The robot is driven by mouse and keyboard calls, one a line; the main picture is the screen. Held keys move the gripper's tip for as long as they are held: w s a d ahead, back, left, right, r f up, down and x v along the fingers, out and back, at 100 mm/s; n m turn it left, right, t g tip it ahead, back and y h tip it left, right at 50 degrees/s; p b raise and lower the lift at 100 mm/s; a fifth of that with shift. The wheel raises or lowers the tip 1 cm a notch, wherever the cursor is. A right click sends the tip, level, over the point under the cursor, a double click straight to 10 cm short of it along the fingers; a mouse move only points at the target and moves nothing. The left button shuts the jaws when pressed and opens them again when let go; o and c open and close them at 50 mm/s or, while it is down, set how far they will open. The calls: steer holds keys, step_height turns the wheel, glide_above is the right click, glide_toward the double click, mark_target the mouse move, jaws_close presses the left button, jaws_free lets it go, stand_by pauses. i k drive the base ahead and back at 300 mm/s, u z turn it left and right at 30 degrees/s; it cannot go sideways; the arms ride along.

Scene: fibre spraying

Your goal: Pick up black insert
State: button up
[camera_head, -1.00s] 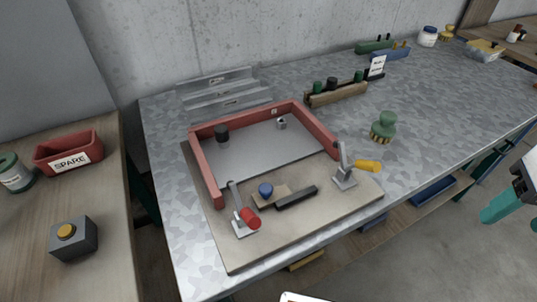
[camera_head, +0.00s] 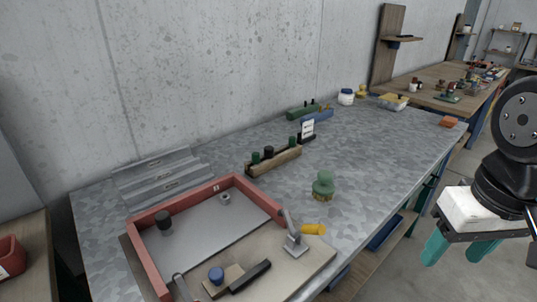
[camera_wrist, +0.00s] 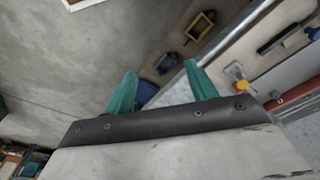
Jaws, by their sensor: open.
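A small black insert (camera_head: 268,152) stands upright in a wooden rack (camera_head: 280,162), between two green ones. Another short black cylinder (camera_head: 163,221) stands inside the red frame (camera_head: 150,262), near its back left corner; I cannot tell which one the task names. My gripper (camera_head: 460,249) is at the right, off the table's front edge and far from both. Its teal fingers are apart and empty. In the wrist view my gripper (camera_wrist: 160,72) points down over the floor and the table's edge, with nothing between the fingers.
A green knobbed brush-like thing (camera_head: 323,186) stands right of the red frame. A toggle clamp with a yellow handle (camera_head: 313,229) and a black bar (camera_head: 250,276) are at the fixture's front. A sign (camera_head: 307,130) stands behind the rack. The tabletop's right side is mostly clear.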

mark_target(268, 150)
steer(key=z, duration=1.55)
steer(key=i, duration=0.55)
steer(key=u, duration=2.85)
